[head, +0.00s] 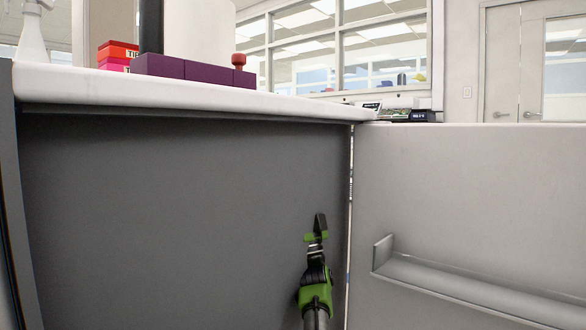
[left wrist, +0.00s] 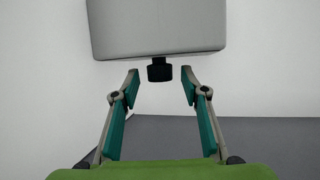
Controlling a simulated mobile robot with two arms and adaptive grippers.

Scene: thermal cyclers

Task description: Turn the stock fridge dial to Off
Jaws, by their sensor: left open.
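The dial (left wrist: 160,70) is a small black knob under a pale grey box-shaped housing (left wrist: 158,28) in the left wrist view. My left gripper (left wrist: 160,78) is open, with one finger on each side of the dial. A gap shows between each fingertip and the knob, and nothing is held. In the head view my left gripper (head: 317,228) is raised in front of the dark grey panel under the counter. I cannot make out the dial or its markings in the head view. My right gripper is not in view.
An open pale door (head: 450,180) with an inner shelf (head: 470,285) stands close to the right of my left arm. The white countertop (head: 190,94) overhangs above. On it are purple blocks (head: 195,72), red boxes (head: 117,55) and a spray bottle (head: 32,35).

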